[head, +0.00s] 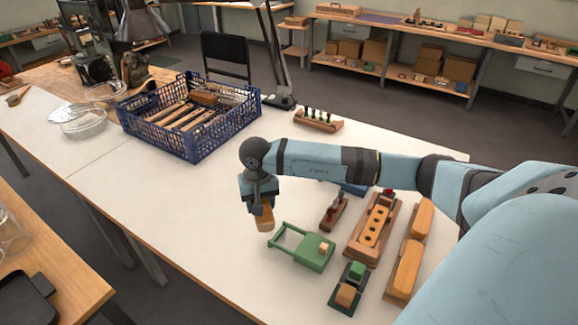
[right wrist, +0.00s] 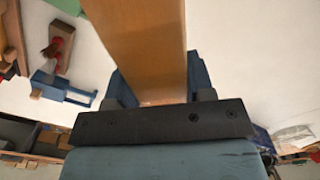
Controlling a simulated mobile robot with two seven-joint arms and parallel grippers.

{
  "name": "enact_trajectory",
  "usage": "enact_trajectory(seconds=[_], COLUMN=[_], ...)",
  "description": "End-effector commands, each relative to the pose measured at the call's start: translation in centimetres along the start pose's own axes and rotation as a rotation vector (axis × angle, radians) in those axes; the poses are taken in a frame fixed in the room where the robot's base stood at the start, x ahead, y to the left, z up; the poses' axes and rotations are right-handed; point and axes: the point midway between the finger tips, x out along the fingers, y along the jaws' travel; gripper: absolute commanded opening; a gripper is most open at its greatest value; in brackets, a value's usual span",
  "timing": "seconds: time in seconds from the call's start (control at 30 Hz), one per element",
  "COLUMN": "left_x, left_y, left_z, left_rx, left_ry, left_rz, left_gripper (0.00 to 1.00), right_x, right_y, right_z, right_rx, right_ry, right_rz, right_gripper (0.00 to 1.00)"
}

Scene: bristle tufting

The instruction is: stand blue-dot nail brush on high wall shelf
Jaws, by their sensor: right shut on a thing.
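My right gripper (head: 261,205) reaches in from the right and points down over the white table. It is shut on an orange-brown wooden block (head: 264,219), held near the table's front edge. The block also fills the top middle of the right wrist view (right wrist: 140,45), between the blue fingers (right wrist: 160,88). No blue dot or bristles show on it, so I cannot tell whether it is the blue-dot nail brush. I cannot make out a high wall shelf in either view. My left gripper is not in view.
The white table (head: 190,200) holds a blue crate (head: 190,150) with wooden brushes, a green frame (head: 305,248), a holed wooden block (head: 374,225) and orange-topped blocks (head: 405,268). A desk lamp (head: 280,100) stands behind. Benches with boxes (head: 450,40) line the back wall.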

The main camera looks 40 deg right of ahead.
Motion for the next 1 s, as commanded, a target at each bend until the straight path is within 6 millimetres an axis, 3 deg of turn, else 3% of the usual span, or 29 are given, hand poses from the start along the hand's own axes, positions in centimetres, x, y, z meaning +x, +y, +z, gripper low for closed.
enact_trajectory(seconds=[0.03, 0.1, 0.2, 0.33, 0.5, 0.63, 0.77, 1.0], left_x=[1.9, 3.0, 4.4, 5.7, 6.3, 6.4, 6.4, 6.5], left_y=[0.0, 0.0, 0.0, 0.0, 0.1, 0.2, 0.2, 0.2], left_z=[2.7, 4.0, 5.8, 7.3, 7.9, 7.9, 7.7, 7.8], left_rx=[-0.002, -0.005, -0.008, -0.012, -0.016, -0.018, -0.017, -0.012], left_ry=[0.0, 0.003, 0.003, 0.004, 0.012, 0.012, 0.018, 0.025], left_rz=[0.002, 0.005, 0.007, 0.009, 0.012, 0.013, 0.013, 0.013], left_gripper=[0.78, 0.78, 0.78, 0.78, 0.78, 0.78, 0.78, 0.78], right_x=[1.2, 0.3, -1.4, -3.4, -5.2, -4.9, -2.1, 4.5], right_y=[1.5, 3.6, 6.8, 10.4, 13.3, 13.9, 14.0, 13.9], right_z=[-3.1, -6.6, -10.5, -13.6, -15.3, -15.7, -15.6, -15.6], right_rx=[0.108, 0.254, 0.447, 0.641, 0.779, 0.813, 0.814, 0.813], right_ry=[0.006, 0.005, 0.003, 0.003, 0.0, -0.001, -0.004, -0.005], right_rz=[-0.003, -0.004, -0.006, -0.005, -0.002, 0.0, 0.002, 0.002], right_gripper=[0.2, 0.2, 0.2, 0.2, 0.2, 0.2, 0.2, 0.2])
